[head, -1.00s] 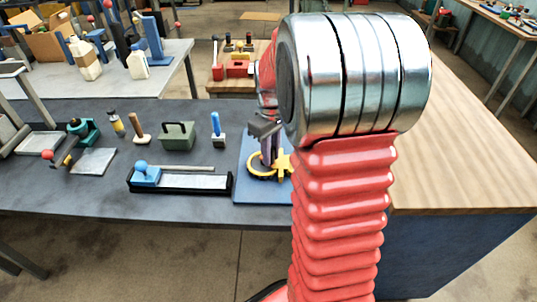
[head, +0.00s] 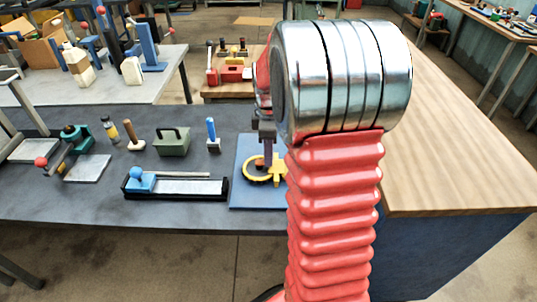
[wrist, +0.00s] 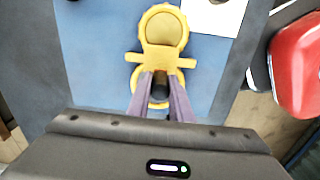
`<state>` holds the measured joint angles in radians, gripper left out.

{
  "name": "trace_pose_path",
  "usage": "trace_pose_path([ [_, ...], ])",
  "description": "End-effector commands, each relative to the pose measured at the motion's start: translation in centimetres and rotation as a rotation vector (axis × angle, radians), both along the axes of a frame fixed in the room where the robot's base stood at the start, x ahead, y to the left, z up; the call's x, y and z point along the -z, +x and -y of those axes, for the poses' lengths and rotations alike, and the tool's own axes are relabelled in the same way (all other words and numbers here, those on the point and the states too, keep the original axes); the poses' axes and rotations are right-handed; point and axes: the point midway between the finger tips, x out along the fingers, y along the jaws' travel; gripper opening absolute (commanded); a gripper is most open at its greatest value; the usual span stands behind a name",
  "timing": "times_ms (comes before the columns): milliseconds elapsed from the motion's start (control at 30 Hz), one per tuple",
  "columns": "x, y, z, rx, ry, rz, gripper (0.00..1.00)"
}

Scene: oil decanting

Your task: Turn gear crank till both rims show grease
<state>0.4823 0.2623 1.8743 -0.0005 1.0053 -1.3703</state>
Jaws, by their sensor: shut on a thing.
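The yellow gear piece (head: 254,171) lies on a blue board (head: 245,198) at the right of the dark bench, partly hidden by my arm. In the wrist view, the yellow gear piece (wrist: 162,52) shows a round upper end and a crossbar. My gripper (wrist: 160,90) is at its lower end, its two purple fingers shut on a dark crank knob (wrist: 159,93). In the head view my gripper (head: 266,160) points down over the yellow ring. I cannot tell whether there is grease on the rims.
A black tray (head: 176,194) with a blue-knobbed slide is left of the blue board. A green box (head: 172,142) and a blue-handled brush (head: 212,135) stand behind it. A wooden worktop (head: 455,150) is at right. A red object (wrist: 297,65) is at the wrist view's right.

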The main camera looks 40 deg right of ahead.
Motion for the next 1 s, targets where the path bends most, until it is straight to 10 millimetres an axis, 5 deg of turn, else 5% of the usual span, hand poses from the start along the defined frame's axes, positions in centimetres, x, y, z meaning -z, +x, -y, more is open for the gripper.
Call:
trace_pose_path([
  [400, -0.15, 0.22, 0.02, -0.009, -0.001, 0.006, 0.00],
  [433, -0.15, 0.22, 0.02, -0.009, -0.001, 0.006, 0.20],
  [600, -0.10, 0.16, 0.01, -0.009, 0.000, 0.004, 0.32],
  [1000, -0.27, 0.08, 0.01, -0.009, 0.000, 0.001, 0.38],
])
